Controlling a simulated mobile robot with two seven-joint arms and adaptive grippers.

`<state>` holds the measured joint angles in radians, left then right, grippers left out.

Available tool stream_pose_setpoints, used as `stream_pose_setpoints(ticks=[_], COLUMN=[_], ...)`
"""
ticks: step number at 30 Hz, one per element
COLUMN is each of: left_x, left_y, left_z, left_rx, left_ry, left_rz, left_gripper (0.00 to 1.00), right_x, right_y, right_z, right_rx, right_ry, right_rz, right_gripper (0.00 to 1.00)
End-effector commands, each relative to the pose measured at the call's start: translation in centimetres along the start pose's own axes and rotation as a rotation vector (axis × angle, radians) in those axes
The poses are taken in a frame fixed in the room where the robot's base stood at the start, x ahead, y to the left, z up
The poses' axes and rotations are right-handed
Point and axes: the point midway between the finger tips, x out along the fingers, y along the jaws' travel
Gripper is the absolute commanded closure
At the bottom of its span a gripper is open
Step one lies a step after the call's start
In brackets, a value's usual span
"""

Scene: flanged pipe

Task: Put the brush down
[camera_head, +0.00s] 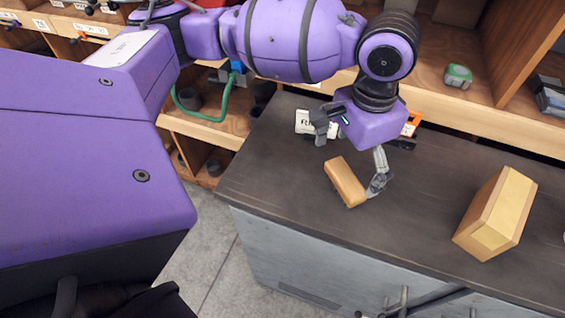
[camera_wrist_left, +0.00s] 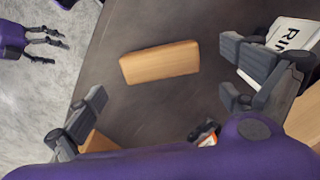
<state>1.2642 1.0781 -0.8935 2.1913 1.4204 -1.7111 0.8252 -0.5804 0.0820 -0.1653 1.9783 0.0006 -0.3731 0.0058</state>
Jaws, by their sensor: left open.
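The brush shows as a tan wooden block (camera_head: 345,182) with a narrow dark edge beneath it. It lies on the dark bench top (camera_head: 300,195) near the front edge; its bristles are mostly hidden. In the left wrist view the brush (camera_wrist_left: 160,62) lies beyond the fingers, with dark bench around it. My left gripper (camera_head: 349,158) is open over the bench, its fingers spread wide with the brush between and below them. One finger is close to the brush's right end; I cannot tell whether it touches. A second purple gripper, my right (camera_wrist_left: 45,42), shows over the floor with its fingers apart.
A wooden box (camera_head: 495,213) stands to the right on the bench. A white printed box (camera_head: 308,122) and an orange and black item (camera_head: 411,124) lie at the back, near my gripper. Wooden shelves (camera_head: 470,105) border the rear. Bench between brush and wooden box is clear.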

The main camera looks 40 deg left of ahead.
Motion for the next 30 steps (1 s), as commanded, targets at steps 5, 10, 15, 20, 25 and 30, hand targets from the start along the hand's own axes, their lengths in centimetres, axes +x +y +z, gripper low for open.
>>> stream_pose_setpoints(ticks=[5,10,15,20,25,30], left_x=[-4.3,-6.4,-7.1,-7.1,-7.0,-7.0], left_y=[0.0,0.0,0.0,0.0,0.0,0.0], left_z=[-0.2,-0.1,-0.1,-0.1,-0.1,0.0], left_rx=[0.001,0.000,0.001,0.001,0.001,0.000], left_ry=[0.010,0.005,0.002,0.001,0.001,0.001], left_rz=[-0.004,-0.002,-0.001,0.000,0.000,0.000], left_gripper=[0.00,0.00,0.00,0.00,0.00,0.00], right_x=[-0.3,-0.5,-0.5,-0.5,-0.6,-0.6], right_y=[-0.4,-0.7,-0.7,-0.5,-0.2,-0.2], right_z=[-0.8,-0.8,-0.4,-0.1,0.0,-0.2], right_rx=[0.003,0.005,0.004,0.001,-0.004,-0.004], right_ry=[0.006,0.002,-0.005,-0.010,-0.011,-0.007], right_rz=[-0.008,-0.013,-0.013,-0.012,-0.009,-0.007], right_gripper=[0.25,0.25,0.25,0.25,0.25,0.25])
